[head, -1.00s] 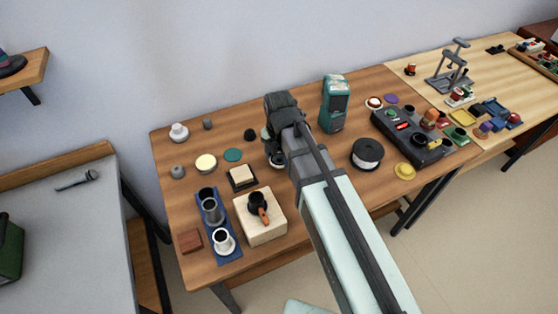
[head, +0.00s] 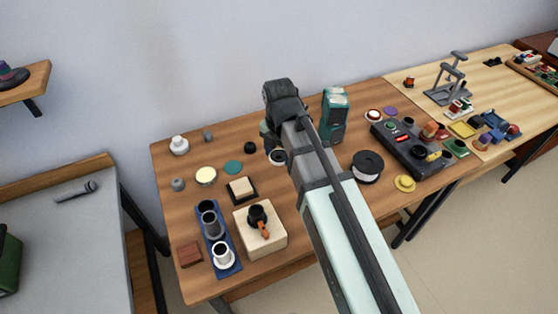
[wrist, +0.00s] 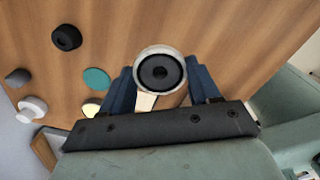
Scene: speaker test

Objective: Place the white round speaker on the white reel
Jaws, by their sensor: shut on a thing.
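The white round speaker (wrist: 161,72), a pale ring around a dark cone, is held between the blue fingers of my gripper (wrist: 160,88) in the wrist view. In the head view the speaker (head: 277,157) shows only partly at the left side of my arm, which hides most of the gripper. It appears to be above the wooden table, but its height is hard to tell.
A teal box-like device (head: 335,115) stands upright behind the reel. A dark control box (head: 412,150) and a yellow disc (head: 404,183) lie right of it. A blue rack (head: 230,268) with cups and a pale block (head: 270,240) are at the front left.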

